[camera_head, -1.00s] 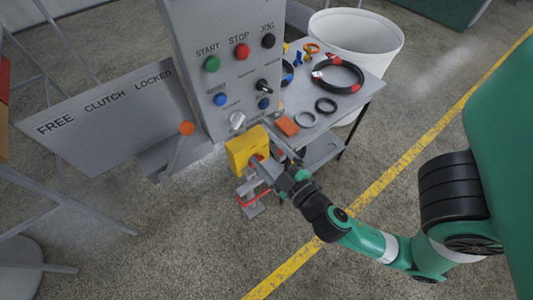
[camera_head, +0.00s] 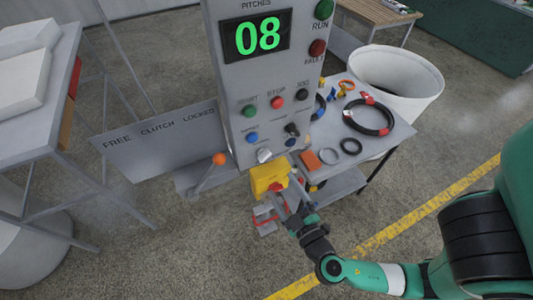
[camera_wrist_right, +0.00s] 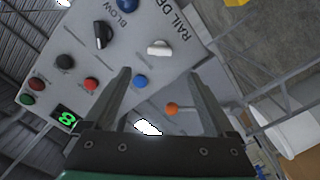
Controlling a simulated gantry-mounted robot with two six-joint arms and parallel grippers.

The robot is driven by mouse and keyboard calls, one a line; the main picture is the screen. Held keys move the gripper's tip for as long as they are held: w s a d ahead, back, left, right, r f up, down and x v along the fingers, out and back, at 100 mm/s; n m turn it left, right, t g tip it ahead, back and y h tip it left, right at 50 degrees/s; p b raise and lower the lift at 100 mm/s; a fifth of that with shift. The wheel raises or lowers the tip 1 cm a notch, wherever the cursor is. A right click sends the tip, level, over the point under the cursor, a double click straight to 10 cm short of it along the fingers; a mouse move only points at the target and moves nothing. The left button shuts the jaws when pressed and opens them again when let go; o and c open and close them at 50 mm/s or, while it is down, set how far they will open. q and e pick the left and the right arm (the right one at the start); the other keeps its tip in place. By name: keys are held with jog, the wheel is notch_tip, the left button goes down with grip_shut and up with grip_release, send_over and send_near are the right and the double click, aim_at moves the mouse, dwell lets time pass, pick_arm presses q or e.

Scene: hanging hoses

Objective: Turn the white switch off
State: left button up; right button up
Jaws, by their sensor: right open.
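The white switch (camera_head: 264,155) is a small knob low on the grey control panel (camera_head: 230,105), just above a yellow box. It also shows in the right wrist view (camera_wrist_right: 160,48), ahead of the fingers, near the "RAIL" lettering. My right gripper (camera_head: 281,196) is in front of the yellow box (camera_head: 268,179) in the head view, lower than the switch and apart from it. In the right wrist view its two fingers (camera_wrist_right: 162,84) are spread with nothing between them. My left gripper is not in view.
A lever with an orange knob (camera_head: 219,159) stands left of the switch. Blue buttons and a black selector (camera_head: 292,129) are close by. A side table (camera_head: 374,149) with hoses and a white bin (camera_head: 398,75) are on the right. A display (camera_head: 256,36) reads 08.

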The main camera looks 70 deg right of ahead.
aim_at(266, 159)
jog(key=b+x, duration=0.2)
jog(key=x, duration=0.9)
jog(key=shift+s, duration=0.1)
jog(key=shift+w+d, duration=0.25)
jog(key=c, duration=1.4)
